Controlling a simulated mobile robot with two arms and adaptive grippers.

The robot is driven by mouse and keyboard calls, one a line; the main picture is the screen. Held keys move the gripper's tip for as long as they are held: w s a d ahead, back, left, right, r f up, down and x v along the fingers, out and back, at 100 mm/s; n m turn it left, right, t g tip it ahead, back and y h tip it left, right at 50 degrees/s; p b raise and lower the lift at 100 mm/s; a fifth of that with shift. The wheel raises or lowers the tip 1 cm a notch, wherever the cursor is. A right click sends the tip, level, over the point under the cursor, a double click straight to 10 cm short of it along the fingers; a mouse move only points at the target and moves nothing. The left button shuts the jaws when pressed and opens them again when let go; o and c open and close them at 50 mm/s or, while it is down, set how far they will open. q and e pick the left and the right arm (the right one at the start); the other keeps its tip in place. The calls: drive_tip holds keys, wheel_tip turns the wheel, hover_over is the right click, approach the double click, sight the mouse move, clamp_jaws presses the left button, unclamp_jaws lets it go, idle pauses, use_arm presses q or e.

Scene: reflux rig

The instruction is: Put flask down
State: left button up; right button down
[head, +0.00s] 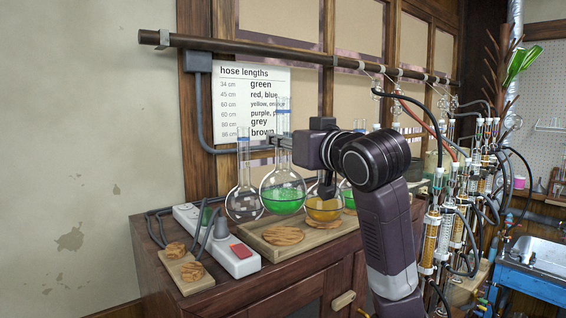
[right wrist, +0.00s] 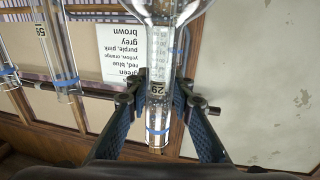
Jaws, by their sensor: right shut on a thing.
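A round-bottom flask with green liquid (head: 283,196) hangs upright in the head view, its neck in my right gripper (head: 279,142). In the right wrist view the two blue-padded fingers (right wrist: 158,100) are shut on the clear neck (right wrist: 158,72), which bears a "29" mark. The flask's bottom appears a little above an empty cork ring (head: 284,235) on a wooden tray (head: 318,240). A clear, empty-looking flask (head: 242,204) is just left of it. A flask with yellow liquid (head: 322,209) is to its right, partly hidden. My left gripper is out of view.
A white power strip (head: 239,262) with a red switch and cables lies left of the tray. A small board (head: 197,286) with two cork pieces is at the cabinet's left front. Glass columns and hoses (head: 458,205) crowd the right. A hose-length chart (head: 262,85) hangs behind.

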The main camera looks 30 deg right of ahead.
sight(287, 163)
drive_tip(key=shift+f, duration=2.45)
drive_tip(key=shift+f, duration=0.15)
drive_tip(key=c, duration=1.7)
unclamp_jaws()
drive_tip(key=shift+s+a+b, duration=0.2)
drive_tip(key=shift+s+b, duration=0.3)
drive_tip(key=shift+s, duration=1.5)
drive_tip(key=shift+s+a+b, duration=0.15)
drive_tip(key=shift+s+b, duration=0.35)
drive_tip(key=shift+s, duration=1.5)
drive_tip(key=shift+s+a+b, duration=0.2)
drive_tip(key=shift+s+b, duration=0.3)
drive_tip(key=shift+s, duration=1.5)
